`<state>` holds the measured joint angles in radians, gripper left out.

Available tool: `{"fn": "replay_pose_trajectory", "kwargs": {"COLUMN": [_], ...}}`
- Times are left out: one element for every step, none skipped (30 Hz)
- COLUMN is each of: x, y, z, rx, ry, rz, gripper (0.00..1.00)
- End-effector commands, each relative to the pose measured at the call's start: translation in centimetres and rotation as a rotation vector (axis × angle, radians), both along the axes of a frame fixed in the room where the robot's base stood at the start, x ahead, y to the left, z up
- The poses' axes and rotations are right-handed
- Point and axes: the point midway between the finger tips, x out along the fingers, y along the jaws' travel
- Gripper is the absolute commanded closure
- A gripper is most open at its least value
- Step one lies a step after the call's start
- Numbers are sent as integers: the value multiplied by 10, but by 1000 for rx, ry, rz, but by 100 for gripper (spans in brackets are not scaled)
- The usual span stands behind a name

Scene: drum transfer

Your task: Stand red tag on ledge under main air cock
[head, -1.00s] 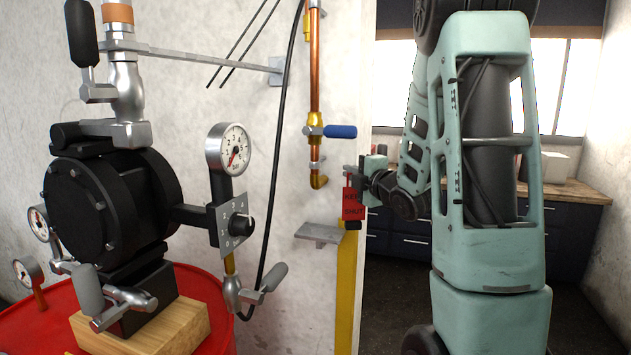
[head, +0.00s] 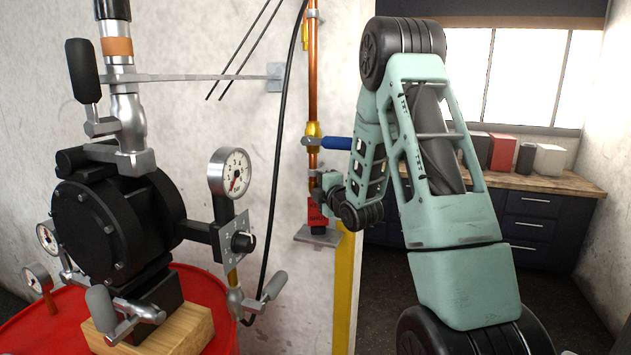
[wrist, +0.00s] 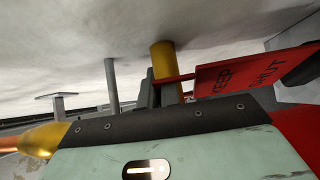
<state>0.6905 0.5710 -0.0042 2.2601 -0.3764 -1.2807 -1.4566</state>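The red tag (head: 316,216) hangs upright just above the small grey ledge (head: 312,238) on the wall. Whether its base touches the ledge I cannot tell. The main air cock (head: 313,141), brass with a blue handle (head: 337,143), is on the copper pipe above. My gripper (head: 322,189) is between cock and ledge, partly hidden by my wrist. In the wrist view the tag (wrist: 238,80) reads KEEP SHUT, and its thin red upper part runs to my finger (wrist: 154,88). My gripper looks shut on it; the far finger is hidden.
The copper pipe (head: 313,75) runs close to my gripper. A black hose (head: 280,150) hangs to its left. The black pump (head: 110,220) with gauges stands on a red drum (head: 220,300). A yellow strip (head: 343,290) runs down the wall edge.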

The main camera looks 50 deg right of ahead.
Motion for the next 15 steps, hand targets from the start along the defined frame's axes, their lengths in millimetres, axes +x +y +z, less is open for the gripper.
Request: {"fn": "replay_pose_trajectory", "kwargs": {"x": [0,0,0,0,0,0,0,0,0,0,0,0,0,0,0], "y": [0,0,0,0,0,0,0,0,0,0,0,0,0,0,0], "z": [0,0,0,0,0,0,-1,-1,-3,-3,-4,-5,-3,-3,-3], "rx": [0,-1,-1,-1,-1,-1,0,0,0,0,0,0,0,0,0], "ry": [-1,-2,-2,-2,-2,-2,-1,-1,-1,-1,-1,-1,-1,-1,-1], "rz": [0,0,0,0,0,0,0,0,0,0,0,0,0,0,0], "gripper": [100,100,100,100,100,100,100,100,100,100,100,100,87,79,73]}}
